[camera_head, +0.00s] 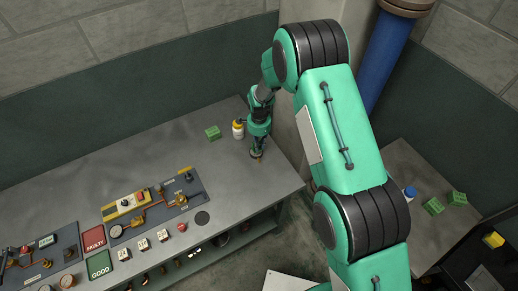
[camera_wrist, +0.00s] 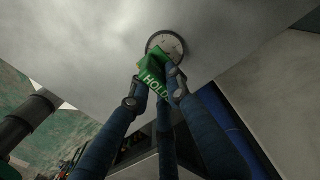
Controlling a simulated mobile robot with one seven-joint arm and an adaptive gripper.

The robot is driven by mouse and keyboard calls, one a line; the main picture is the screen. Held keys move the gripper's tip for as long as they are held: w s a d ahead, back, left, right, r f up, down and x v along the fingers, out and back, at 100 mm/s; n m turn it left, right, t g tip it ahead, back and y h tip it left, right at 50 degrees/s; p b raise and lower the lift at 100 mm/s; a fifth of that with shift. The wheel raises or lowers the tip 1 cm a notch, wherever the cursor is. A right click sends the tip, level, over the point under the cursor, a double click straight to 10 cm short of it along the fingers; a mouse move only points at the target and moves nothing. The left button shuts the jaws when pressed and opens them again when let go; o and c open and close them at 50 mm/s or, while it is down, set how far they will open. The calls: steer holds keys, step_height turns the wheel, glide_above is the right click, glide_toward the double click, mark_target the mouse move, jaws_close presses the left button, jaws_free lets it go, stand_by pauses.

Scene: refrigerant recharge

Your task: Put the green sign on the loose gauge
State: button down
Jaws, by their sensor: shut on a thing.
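My gripper (camera_wrist: 156,85) is shut on a green sign (camera_wrist: 153,74) whose face bears white letters that seem to read HOLD. A round, pale-faced gauge (camera_wrist: 168,42) lies on the grey surface just beyond the sign, partly covered by it. I cannot tell whether the sign touches the gauge. In the head view my gripper (camera_head: 257,152) points down low over the right end of the bench (camera_head: 225,178). The sign cannot be made out there, and only a small brassy bit shows at the fingertips.
A white and yellow bottle (camera_head: 238,129) and a green block (camera_head: 212,132) stand close to my gripper. Panels with gauges and valves (camera_head: 150,207), a red FAULTY plate (camera_head: 94,238) and a green GOOD plate (camera_head: 99,265) lie left. The bench's back middle is clear.

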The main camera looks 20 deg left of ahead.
steer(key=shift+f, duration=0.1)
steer(key=shift+f+p, duration=0.45)
steer(key=shift+f, duration=1.2)
steer(key=shift+f, duration=0.2)
steer(key=c, duration=1.6)
jaws_free()
steer(key=shift+c, duration=0.2)
steer(key=shift+r, duration=0.15)
steer(key=shift+r+b, duration=0.9)
steer(key=shift+r, duration=5.15)
